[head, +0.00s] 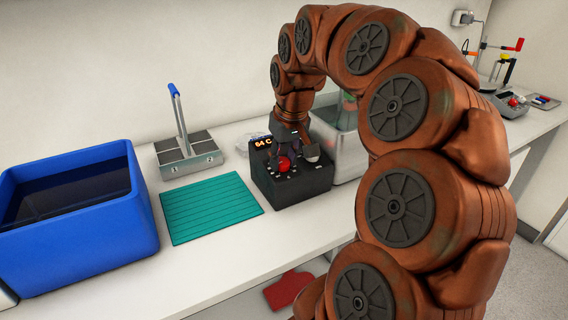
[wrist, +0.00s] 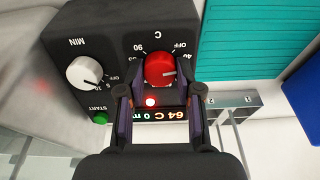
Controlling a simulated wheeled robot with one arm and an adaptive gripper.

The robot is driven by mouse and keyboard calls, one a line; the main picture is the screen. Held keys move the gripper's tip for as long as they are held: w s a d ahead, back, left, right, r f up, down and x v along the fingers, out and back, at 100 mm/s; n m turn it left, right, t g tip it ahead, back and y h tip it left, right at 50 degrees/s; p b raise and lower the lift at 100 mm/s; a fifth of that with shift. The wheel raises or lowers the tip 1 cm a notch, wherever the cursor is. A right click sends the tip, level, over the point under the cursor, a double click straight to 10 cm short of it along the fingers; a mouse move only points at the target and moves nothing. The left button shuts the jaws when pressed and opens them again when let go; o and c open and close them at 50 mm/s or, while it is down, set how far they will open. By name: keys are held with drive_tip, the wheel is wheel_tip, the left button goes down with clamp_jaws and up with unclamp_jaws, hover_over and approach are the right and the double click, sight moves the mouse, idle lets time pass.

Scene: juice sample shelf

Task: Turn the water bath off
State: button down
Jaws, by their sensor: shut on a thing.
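The black control box (head: 300,187) of the water bath stands on the bench, against a clear tank (head: 350,155). Its orange display (head: 263,143) reads 64 C, and the display also shows in the wrist view (wrist: 160,115), with a lit red lamp (wrist: 151,102) by it. The red temperature knob (wrist: 158,68) has marks for 90, 40 and OFF around it; its pointer line is not at OFF. My gripper (wrist: 160,86) is shut on this knob, one finger on each side. The white MIN knob (wrist: 84,73) and green START button (wrist: 100,118) are beside it.
A teal mat (head: 210,207) lies left of the box. A metal rack (head: 187,158) with a blue-tipped handle stands behind it. A blue bin (head: 80,240) with dark contents is at the far left. Small instruments (head: 510,103) stand at the far right.

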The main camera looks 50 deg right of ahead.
drive_tip(key=n, duration=0.3)
drive_tip(key=shift+n+b, duration=0.3)
drive_tip(key=shift+b, duration=0.1)
drive_tip(key=shift+n, duration=1.6)
drive_tip(key=c, duration=0.8)
unclamp_jaws()
drive_tip(key=shift+o, duration=0.2)
drive_tip(key=v, duration=1.2)
